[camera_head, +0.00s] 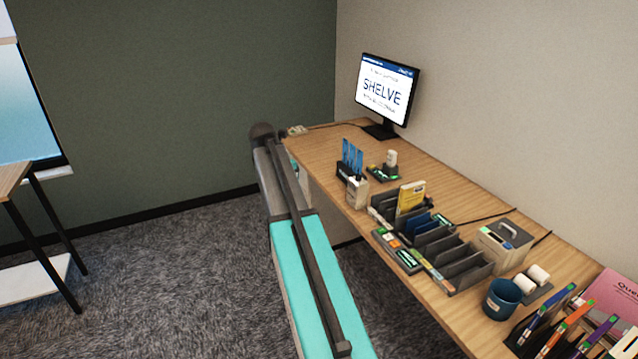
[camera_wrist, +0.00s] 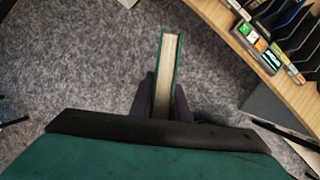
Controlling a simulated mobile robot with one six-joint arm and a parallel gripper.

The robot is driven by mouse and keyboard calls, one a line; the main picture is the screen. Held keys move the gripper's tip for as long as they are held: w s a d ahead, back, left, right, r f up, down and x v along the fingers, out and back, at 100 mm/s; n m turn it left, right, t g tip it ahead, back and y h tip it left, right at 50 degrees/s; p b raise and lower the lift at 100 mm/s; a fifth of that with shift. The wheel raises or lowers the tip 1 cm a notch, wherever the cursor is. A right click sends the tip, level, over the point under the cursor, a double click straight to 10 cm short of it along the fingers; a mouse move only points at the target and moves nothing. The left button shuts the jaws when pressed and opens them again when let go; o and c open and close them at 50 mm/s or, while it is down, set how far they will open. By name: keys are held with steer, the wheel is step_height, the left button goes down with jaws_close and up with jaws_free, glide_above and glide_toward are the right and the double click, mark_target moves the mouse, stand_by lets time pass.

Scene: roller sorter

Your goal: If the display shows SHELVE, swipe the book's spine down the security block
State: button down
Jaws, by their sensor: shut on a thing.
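The monitor (camera_head: 386,92) on the desk reads SHELVE in large letters. In the wrist view my gripper (camera_wrist: 164,90) is shut on a green book (camera_wrist: 170,65), which stands out beyond the dark fingers with its pale page edges facing the camera. The book's spine is not clearly visible. The book is over the carpet, apart from the desk. A grey box with a handle (camera_head: 503,243) is on the desk; I cannot tell whether it is the security block. My gripper and the book cannot be made out in the head view.
The wooden desk (camera_head: 455,317) runs along the right wall. It carries a slotted rack (camera_head: 465,267) with a yellow book (camera_head: 411,196), a blue cup (camera_head: 502,299), a white bottle (camera_head: 357,191) and upright coloured folders (camera_head: 563,324). The carpet at left is clear up to a side table (camera_head: 12,178).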

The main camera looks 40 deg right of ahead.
steer(key=a+f+m+g+b, duration=0.1)
steer(key=a+f+b, duration=0.15)
steer(key=a, duration=1.35)
steer(key=a+f+m+b, duration=0.1)
steer(key=a+f, duration=0.3)
steer(key=a, duration=1.1)
steer(key=s+a+m+g, duration=0.3)
steer(key=s+a+m, duration=0.2)
steer(key=m, duration=0.3)
steer(key=shift+s+f+m, duration=0.2)
steer(key=shift+s+m, duration=0.2)
steer(key=shift+s, duration=0.4)
steer(key=shift+s, duration=0.1)
